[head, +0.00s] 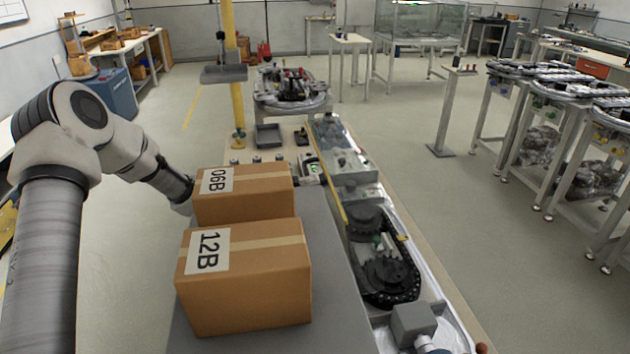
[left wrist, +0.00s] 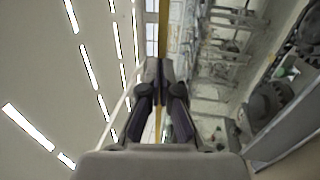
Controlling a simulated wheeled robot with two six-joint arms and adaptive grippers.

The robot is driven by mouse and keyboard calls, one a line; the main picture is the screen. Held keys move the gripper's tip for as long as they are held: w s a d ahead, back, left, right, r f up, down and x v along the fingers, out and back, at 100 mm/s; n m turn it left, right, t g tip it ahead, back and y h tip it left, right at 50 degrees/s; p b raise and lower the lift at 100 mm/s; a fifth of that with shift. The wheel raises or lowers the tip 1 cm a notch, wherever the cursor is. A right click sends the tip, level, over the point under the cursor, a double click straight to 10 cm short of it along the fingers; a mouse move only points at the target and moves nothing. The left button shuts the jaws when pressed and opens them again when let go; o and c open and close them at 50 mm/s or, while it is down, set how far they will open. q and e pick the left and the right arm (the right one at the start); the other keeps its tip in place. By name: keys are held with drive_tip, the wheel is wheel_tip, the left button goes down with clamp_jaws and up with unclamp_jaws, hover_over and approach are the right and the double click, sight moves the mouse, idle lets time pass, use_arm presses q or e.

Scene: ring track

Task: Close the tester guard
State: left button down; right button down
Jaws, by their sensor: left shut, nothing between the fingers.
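My left gripper (head: 312,173) comes out past the right side of the rear carton, at the near left edge of the track line; the carton hides much of it. In the left wrist view its two dark fingers (left wrist: 161,70) are together with nothing between them. Just right of it in the head view is a grey station with a clear-looking cover (head: 345,150), edged by a thin yellow bar (head: 327,182). This may be the tester and its guard, but I cannot tell how far the guard is open. My right gripper is out of view.
Two cartons, 06B (head: 262,205) and 12B (head: 270,290), stand on a grey surface in front of my left arm. Dark round track wheels (head: 388,280) lie at the right. A yellow post (head: 236,95) stands behind. The floor right of the track is clear.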

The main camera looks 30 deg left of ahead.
use_arm(q)
drive_tip(key=shift+w+d+r, duration=0.15)
drive_tip(key=shift+w+d, duration=0.3)
drive_tip(key=shift+d, duration=0.1)
